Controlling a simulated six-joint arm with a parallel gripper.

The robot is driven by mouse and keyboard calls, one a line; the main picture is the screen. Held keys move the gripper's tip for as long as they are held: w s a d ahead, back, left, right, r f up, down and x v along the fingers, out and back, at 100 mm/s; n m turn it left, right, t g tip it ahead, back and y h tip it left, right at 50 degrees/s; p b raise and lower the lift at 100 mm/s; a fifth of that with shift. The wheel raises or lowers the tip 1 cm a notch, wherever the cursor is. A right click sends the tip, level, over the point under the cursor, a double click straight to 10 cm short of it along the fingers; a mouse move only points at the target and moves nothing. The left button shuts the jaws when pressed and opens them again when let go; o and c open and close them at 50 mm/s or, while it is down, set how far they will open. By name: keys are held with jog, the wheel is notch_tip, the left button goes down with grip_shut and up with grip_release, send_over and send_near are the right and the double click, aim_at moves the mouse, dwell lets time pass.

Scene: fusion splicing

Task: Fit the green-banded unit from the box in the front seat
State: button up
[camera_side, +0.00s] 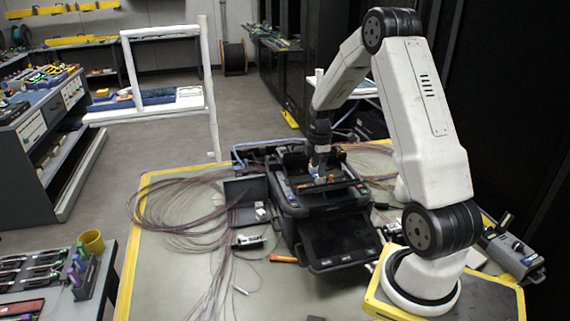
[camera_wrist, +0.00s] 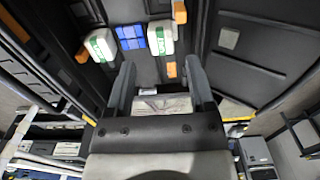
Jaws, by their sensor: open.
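The dark splicer (camera_side: 322,205) stands on the bench. My gripper (camera_side: 320,174) points down over its top. In the wrist view my gripper (camera_wrist: 160,82) is open, its two fingers apart. Beyond the fingertips are two white units with green bands, one at left (camera_wrist: 101,46) and one at right (camera_wrist: 161,37), on either side of a blue block (camera_wrist: 130,37). A pale surface with a small green mark (camera_wrist: 148,91) shows between the fingers, partly hidden by the gripper; I cannot tell if it is another unit. An open grey box (camera_side: 243,189) stands left of the splicer.
Loose fibre cables (camera_side: 180,205) spread over the bench's left side. Orange clips (camera_wrist: 172,70) flank the units. An orange tool (camera_side: 284,259) lies in front of the splicer. A grey device (camera_side: 512,250) stands at right.

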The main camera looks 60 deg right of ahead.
notch_tip(320, 180, up, 10)
jog(key=shift+r, duration=0.15)
dwell(0.3)
jog(key=shift+a, duration=0.1)
dwell(0.4)
jog(key=w+a+f+m+t, duration=0.1)
jog(key=a+f+m, duration=0.1)
jog(key=a, duration=0.7)
jog(key=w+a+f+m, duration=0.1)
jog(key=a+m, duration=0.1)
jog(key=a, duration=0.6)
jog(key=s+a+f+m, duration=0.2)
jog(key=s+a, duration=0.1)
jog(key=a, duration=0.4)
jog(key=s+a+f+m+t, duration=0.1)
jog(key=s+a+m, duration=0.2)
jog(key=a, duration=0.4)
jog(key=shift+s+f+t, duration=0.3)
jog(key=shift+s+f, duration=0.05)
jog(key=shift+s, duration=0.35)
